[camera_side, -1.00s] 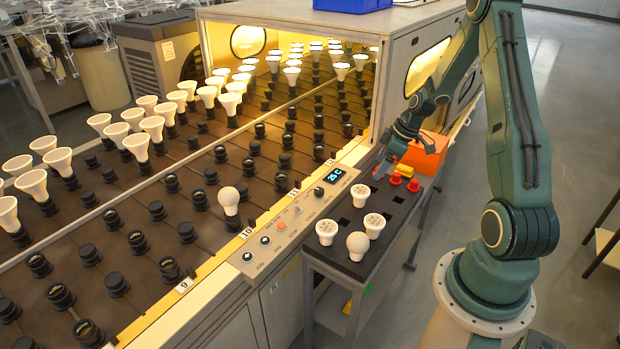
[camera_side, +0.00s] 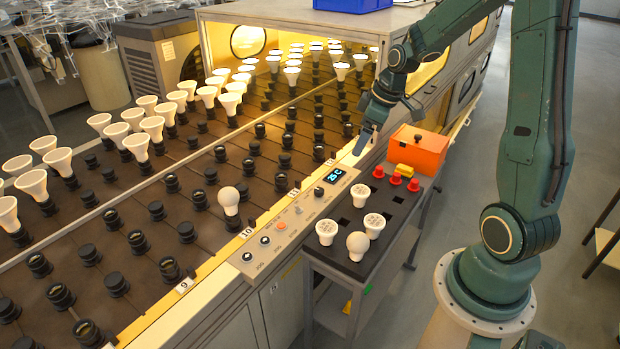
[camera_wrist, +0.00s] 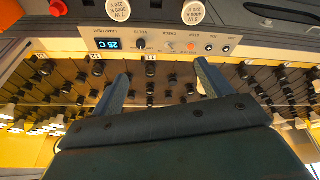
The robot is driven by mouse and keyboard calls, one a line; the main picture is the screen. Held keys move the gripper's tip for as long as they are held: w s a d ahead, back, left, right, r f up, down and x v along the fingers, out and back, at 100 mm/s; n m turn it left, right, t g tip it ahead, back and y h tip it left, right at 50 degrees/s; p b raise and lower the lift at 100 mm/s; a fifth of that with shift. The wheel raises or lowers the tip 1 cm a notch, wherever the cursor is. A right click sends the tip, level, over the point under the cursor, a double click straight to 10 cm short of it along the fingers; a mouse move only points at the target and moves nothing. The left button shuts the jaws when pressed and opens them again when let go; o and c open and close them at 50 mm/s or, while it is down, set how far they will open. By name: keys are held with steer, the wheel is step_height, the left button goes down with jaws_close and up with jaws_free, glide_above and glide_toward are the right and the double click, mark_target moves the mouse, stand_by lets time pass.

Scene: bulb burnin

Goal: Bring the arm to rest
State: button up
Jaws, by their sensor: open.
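My gripper (camera_side: 366,139) is in the air above the front edge of the rack, near the display end of the control panel (camera_side: 300,222). In the wrist view my gripper (camera_wrist: 160,82) has its two fingers spread wide apart with nothing between them. Behind the fingers are the rack's dark sockets and the panel with its display reading 25 C. My arm reaches over from the right, bent at the elbow.
A dark cart (camera_side: 400,221) holds several white bulbs (camera_side: 326,231), red pieces and a yellow block (camera_side: 405,169). An orange box (camera_side: 417,150) stands at its far end. The rack (camera_side: 130,215) carries many sockets and bulbs. A blue bin (camera_side: 353,4) sits on the oven.

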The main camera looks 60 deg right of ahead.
steer(key=s+a+r+m, duration=0.1)
steer(key=s+a+r, duration=0.4)
steer(key=a+r, duration=0.5)
steer(key=s+a+r+m+t, duration=0.1)
steer(key=s+a+r+m, duration=0.1)
steer(key=s+a, duration=0.6)
steer(key=s+r, duration=0.1)
steer(key=s, duration=0.3)
steer(key=shift+a+t+h, duration=0.25)
steer(key=shift+t+h, duration=0.05)
steer(key=shift+t, duration=0.1)
